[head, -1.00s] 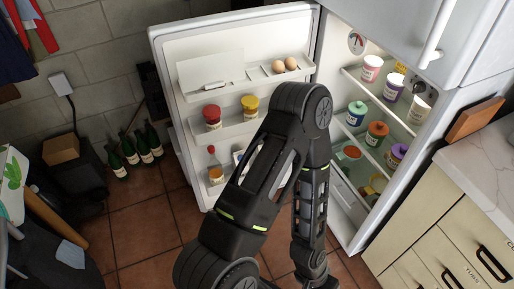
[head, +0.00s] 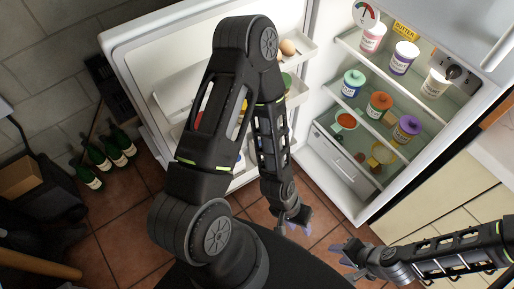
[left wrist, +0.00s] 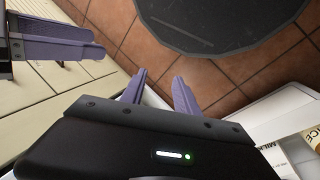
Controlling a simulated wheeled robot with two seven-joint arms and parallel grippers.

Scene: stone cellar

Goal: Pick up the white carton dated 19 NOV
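No date reading 19 NOV is legible in any view. In the left wrist view, part of a white carton (left wrist: 302,147) with lettering like "MILK" shows at the lower right edge, cut off by the frame. In the head view my left arm covers much of the fridge door's shelves, and I see no carton there. My left gripper (head: 293,224) hangs low over the floor in front of the open fridge; its fingers (left wrist: 158,90) are apart and empty. My right gripper (head: 347,254) is to its right, near the fridge's lower front, with its fingers apart and nothing between them.
Several green bottles (head: 113,150) stand on the floor by the wall. Tiled floor lies between.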

